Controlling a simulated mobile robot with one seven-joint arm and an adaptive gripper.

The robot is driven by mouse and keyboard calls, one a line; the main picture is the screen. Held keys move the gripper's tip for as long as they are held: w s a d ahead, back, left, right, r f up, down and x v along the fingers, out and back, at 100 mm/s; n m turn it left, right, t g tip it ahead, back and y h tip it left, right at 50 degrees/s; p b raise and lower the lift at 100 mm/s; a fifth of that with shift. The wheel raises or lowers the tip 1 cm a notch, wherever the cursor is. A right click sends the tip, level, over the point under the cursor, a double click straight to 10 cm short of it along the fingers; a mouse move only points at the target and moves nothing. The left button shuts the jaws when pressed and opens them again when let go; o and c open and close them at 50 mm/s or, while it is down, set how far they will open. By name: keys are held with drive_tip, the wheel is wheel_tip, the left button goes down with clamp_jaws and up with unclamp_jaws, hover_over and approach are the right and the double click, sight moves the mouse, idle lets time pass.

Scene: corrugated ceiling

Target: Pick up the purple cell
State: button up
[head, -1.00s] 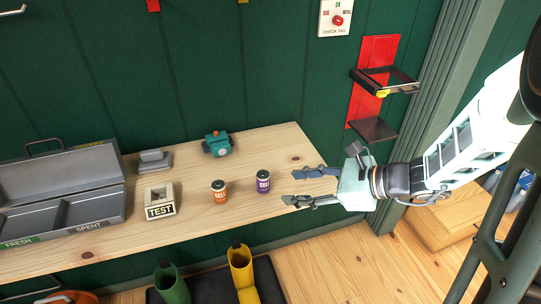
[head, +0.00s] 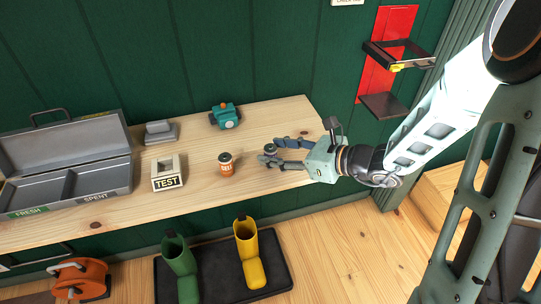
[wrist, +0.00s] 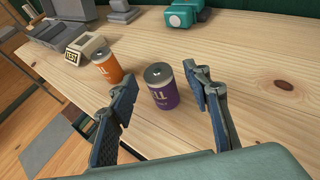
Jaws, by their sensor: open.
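The purple cell (wrist: 162,92) stands upright on the wooden bench in the wrist view, with a grey top and pale lettering. In the head view the purple cell (head: 270,150) is mostly hidden by my gripper's fingers. My gripper (head: 279,153) is open, low over the bench. In the wrist view its fingers (wrist: 165,108) lie to the left and right of the purple cell, with the cell near the fingertips. A gap shows between the cell and the right finger. I cannot tell whether either finger touches it.
An orange cell (head: 226,165) stands just left of the purple one. Further left are a TEST block (head: 168,172) and a grey case (head: 105,178) marked FRESH and SPENT. A teal device (head: 225,116) sits behind. The bench right of my gripper is clear.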

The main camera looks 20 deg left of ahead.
drive_tip(key=shift+x, duration=0.95)
clamp_jaws()
drive_tip(key=shift+r, duration=0.1)
